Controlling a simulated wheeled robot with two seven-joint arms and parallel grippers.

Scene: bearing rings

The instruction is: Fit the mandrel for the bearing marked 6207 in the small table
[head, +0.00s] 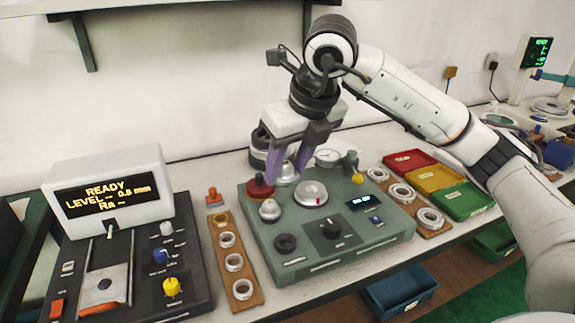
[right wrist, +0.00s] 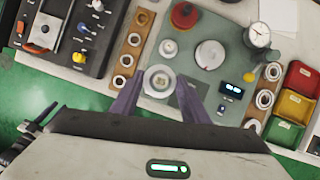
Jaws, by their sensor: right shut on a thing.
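My right gripper (head: 288,172) reaches down over the back left of the green bench unit (head: 350,255), its purple fingers shut on a round silver piece (head: 287,173). In the right wrist view this piece (right wrist: 160,79) shows between the fingertips as a pale disc with a raised centre. The gripper holds it above the unit. A wide silver disc (head: 310,193), perhaps the small table, sits on the unit's top, right of the fingers. A small silver dome (head: 270,210) and a red round part (head: 260,188) are to its left. No 6207 mark is readable. My left gripper is not in view.
Wooden boards with rings stand left (head: 234,265) and right (head: 405,197) of the unit. Red (head: 408,160), yellow (head: 433,177) and green (head: 462,199) trays lie further right. A dial gauge (head: 327,157) stands behind the disc. A dark tester (head: 130,270) reads READY.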

